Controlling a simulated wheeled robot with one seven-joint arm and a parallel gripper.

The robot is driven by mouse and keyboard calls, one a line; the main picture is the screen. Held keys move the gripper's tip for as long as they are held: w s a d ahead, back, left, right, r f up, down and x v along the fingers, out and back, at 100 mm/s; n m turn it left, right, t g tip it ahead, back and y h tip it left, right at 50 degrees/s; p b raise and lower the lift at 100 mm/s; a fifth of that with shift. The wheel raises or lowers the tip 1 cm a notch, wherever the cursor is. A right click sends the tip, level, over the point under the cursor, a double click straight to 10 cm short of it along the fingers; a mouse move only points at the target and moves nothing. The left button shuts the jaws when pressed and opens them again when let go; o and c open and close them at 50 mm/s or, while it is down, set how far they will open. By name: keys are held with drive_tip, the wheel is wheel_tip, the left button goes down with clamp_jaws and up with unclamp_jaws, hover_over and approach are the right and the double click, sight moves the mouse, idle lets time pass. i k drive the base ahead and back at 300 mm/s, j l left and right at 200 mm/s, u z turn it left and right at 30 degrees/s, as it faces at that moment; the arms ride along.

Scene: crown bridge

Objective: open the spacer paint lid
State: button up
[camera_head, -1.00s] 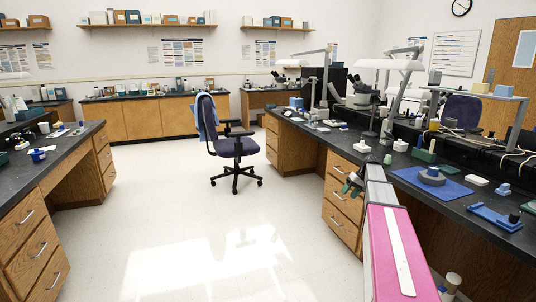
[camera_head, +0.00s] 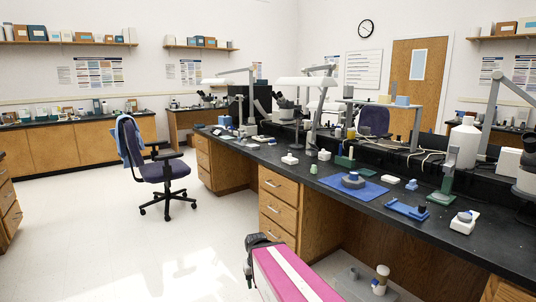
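I cannot tell which item is the spacer paint or its lid; the small bench items are too small to identify. Candidates on the dark bench are a small greenish piece (camera_head: 313,170) near the front edge, white pieces (camera_head: 290,158) and (camera_head: 324,155) nearby, and a small white item with a grey top (camera_head: 463,222) at the right. My gripper (camera_head: 250,262) is dark, low in the picture at the far end of my pink arm, left of the bench drawers and apart from the bench items. Its fingers are mostly hidden, so its opening is unclear.
The long bench (camera_head: 400,238) runs along the right, with a blue mat (camera_head: 372,192), a blue tray (camera_head: 407,210), a green stand (camera_head: 441,196) and a white bottle (camera_head: 463,145). A swivel chair (camera_head: 160,170) stands left of it. The floor (camera_head: 100,240) at left is open.

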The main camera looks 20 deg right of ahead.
sight(313, 144)
drive_tip(key=i+j+z, duration=0.1)
drive_tip(key=i+j, duration=0.55)
drive_tip(key=j, duration=0.15)
